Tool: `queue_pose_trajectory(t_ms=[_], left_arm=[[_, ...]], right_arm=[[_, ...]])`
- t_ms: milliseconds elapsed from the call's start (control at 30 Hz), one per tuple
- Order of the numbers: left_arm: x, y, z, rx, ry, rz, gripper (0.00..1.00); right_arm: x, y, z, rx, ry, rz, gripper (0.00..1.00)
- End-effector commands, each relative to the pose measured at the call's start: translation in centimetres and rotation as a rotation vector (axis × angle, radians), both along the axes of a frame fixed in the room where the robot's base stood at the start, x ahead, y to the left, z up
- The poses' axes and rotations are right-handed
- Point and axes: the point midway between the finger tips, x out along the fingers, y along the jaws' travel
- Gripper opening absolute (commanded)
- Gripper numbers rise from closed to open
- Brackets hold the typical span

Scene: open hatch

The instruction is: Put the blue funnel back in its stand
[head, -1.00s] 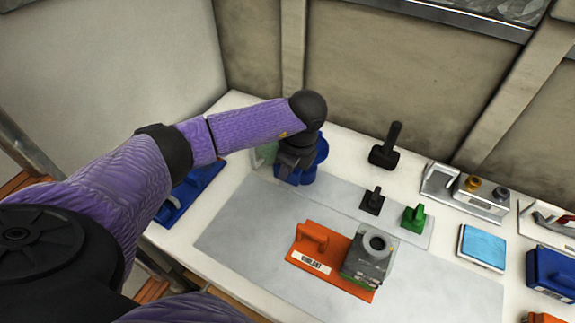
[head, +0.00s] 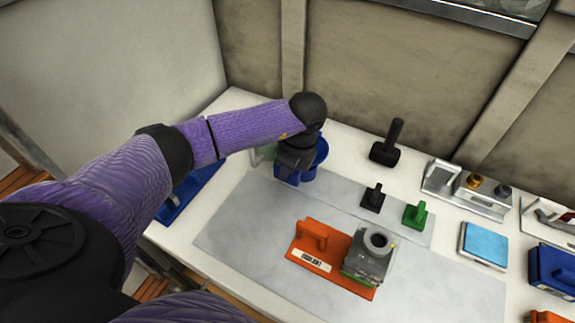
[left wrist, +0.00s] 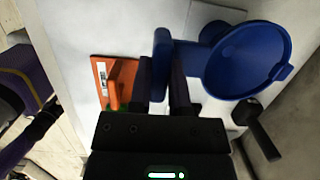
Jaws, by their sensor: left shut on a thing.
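My left gripper (head: 291,172) is shut on the grip of the blue funnel (head: 321,150) at the back left of the table. In the left wrist view the wide round bowl of the funnel (left wrist: 245,62) is to the right of my fingers (left wrist: 163,95), with the blue grip between them. Another blue part (left wrist: 225,12) shows behind the bowl at the top; I cannot tell whether it is the stand. My gripper and wrist hide the lower funnel, so I cannot tell whether it is seated.
An orange plate (head: 309,261) with a handle and a grey block with a round opening (head: 378,241) are on the grey mat (head: 240,235). A black-handled tool (head: 387,147), small black and green pieces, and a blue tray (head: 190,192) are nearby. The wall is close behind.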

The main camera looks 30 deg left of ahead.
Motion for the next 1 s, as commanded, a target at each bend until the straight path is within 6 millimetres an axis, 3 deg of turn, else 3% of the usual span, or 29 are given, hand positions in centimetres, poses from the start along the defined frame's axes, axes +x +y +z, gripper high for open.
queue_pose_trajectory(t_ms=[667, 700, 800, 900, 1000], left_arm=[[0.00, -0.01, -0.25, 0.000, 0.000, 0.000, 0.00], [0.01, 0.00, -0.25, 0.000, 0.000, 0.000, 0.27], [0.00, 0.00, -0.23, 0.000, 0.000, 0.000, 0.48], [0.00, 0.00, -0.23, 0.000, 0.000, 0.000, 0.64], [0.00, 0.00, -0.23, 0.000, 0.000, 0.000, 0.64]], right_arm=[[-0.03, 0.01, -0.13, 0.000, 0.001, 0.000, 0.59], [-0.03, 0.01, -0.13, 0.000, 0.001, 0.000, 0.59], [-0.03, 0.01, -0.11, 0.000, 0.001, 0.000, 0.59], [-0.03, 0.01, -0.11, 0.000, 0.001, 0.000, 0.59], [-0.03, 0.01, -0.11, 0.000, 0.001, 0.000, 0.59]])
